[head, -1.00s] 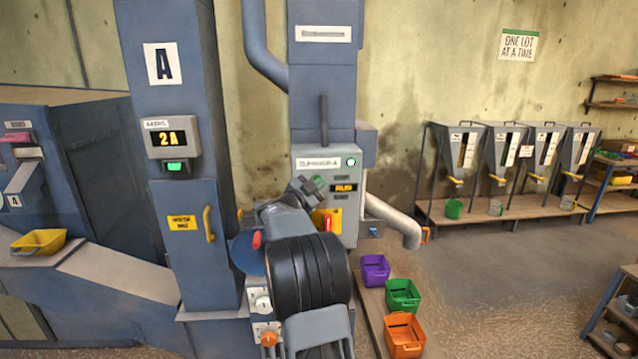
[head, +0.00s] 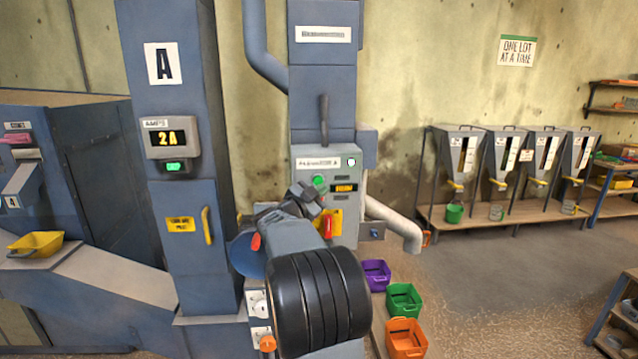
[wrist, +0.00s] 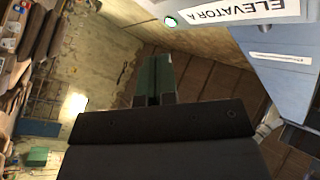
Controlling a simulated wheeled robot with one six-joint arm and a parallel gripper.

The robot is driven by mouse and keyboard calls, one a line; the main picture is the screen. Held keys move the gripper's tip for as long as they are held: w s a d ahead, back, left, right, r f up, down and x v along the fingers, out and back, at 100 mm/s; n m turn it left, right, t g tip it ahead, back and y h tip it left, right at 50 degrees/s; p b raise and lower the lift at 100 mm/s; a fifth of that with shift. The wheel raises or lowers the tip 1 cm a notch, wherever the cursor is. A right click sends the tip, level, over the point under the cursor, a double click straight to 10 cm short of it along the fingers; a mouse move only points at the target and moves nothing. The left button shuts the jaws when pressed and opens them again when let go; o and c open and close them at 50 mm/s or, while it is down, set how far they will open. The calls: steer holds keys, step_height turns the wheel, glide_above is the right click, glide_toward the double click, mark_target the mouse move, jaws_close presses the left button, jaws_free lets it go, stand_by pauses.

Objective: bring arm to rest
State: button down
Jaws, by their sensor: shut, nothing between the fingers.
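My gripper (wrist: 153,82) shows in the wrist view with its two dark green fingers shut together and nothing between them. In the head view my arm rises from the bottom middle and covers part of the control panel (head: 345,165). The panel has a lit green button (head: 319,181), a small amber display (head: 344,188) and a red handle on a yellow plate (head: 335,222). My wrist is in front of the panel's lower left; I cannot tell whether it touches. The wrist view shows the ELEVATOR A label (wrist: 276,12) at the upper right.
Blue column A (head: 165,100) stands at the left, its meter (head: 171,138) reading 2A. Purple (head: 376,275), green (head: 404,300) and orange (head: 406,338) bins sit right of my arm. A grey spout (head: 395,220) sticks out above them. The floor farther right is open.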

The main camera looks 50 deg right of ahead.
stand_by(0.6)
steer(key=w+a+f+n+t+y, duration=0.3)
steer(key=w+f+n+t+y, duration=0.25)
steer(key=w+t, duration=0.2)
steer(key=a+f+n+t+y, duration=0.1)
steer(key=a+f+n+y, duration=0.35)
steer(key=a, duration=0.35)
steer(key=a+f+n+t+y, duration=0.1)
steer(key=a+f+n+y, duration=0.4)
steer(key=a, duration=0.3)
steer(key=s+a+f+n+g+y, duration=0.2)
steer(key=s+a+n+g, duration=0.1)
steer(key=s+a, duration=0.6)
steer(key=s+a+f+n+g+y, duration=0.1)
steer(key=s+a+n+g, duration=0.3)
steer(key=s+a, duration=0.5)
steer(key=s+n+y, duration=0.1)
steer(key=s+n, duration=0.1)
steer(key=s, duration=0.2)
steer(key=shift+s+a+f+y, duration=0.3)
steer(key=shift+s+a+f, duration=0.05)
steer(key=shift+s, duration=0.05)
